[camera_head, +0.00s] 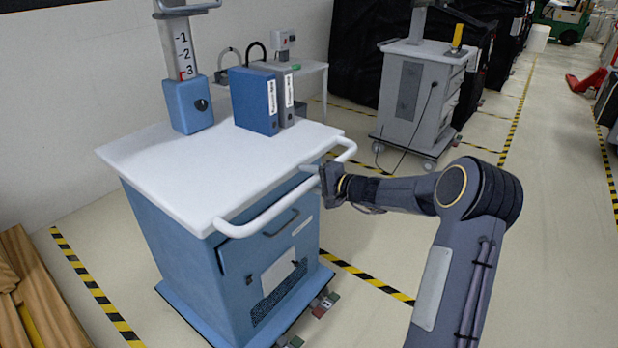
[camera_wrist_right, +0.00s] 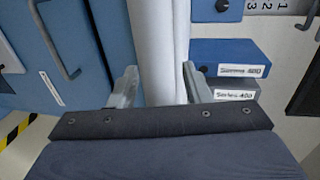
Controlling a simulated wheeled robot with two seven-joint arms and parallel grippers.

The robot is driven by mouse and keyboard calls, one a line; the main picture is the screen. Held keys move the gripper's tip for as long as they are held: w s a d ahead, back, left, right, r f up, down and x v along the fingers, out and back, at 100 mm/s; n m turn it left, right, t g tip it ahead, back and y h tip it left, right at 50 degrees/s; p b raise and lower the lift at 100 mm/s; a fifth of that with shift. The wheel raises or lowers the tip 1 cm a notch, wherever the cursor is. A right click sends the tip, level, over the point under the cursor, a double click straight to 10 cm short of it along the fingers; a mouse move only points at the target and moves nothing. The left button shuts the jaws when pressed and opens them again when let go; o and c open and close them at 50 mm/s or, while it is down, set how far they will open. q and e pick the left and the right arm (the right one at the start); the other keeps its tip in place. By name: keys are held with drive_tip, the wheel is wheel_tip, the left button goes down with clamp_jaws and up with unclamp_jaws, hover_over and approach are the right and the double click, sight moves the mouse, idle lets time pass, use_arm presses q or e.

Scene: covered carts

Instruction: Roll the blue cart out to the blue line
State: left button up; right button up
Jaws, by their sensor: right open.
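The blue cart (camera_head: 185,245) with a white top (camera_head: 200,185) stands at left centre in the head view. A white push handle (camera_head: 270,212) runs along its front edge, above a drawer. My right gripper (camera_head: 326,184) is at the right part of this handle. In the right wrist view the handle bar (camera_wrist_right: 158,40) passes between the two open fingers (camera_wrist_right: 158,88), with some gap visible at the right finger. My left gripper is out of view. I see no blue line; the floor stripes in view are yellow and black.
On the cart top stand blue and grey binders (camera_head: 254,100) and a blue device (camera_head: 188,105). A grey cart (camera_head: 415,85) stands at the back. Wooden boards (camera_head: 35,290) lie at the lower left. A wall is behind the blue cart. Open floor (camera_head: 560,200) extends at the right.

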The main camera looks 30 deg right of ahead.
clamp_jaws()
idle(0.3)
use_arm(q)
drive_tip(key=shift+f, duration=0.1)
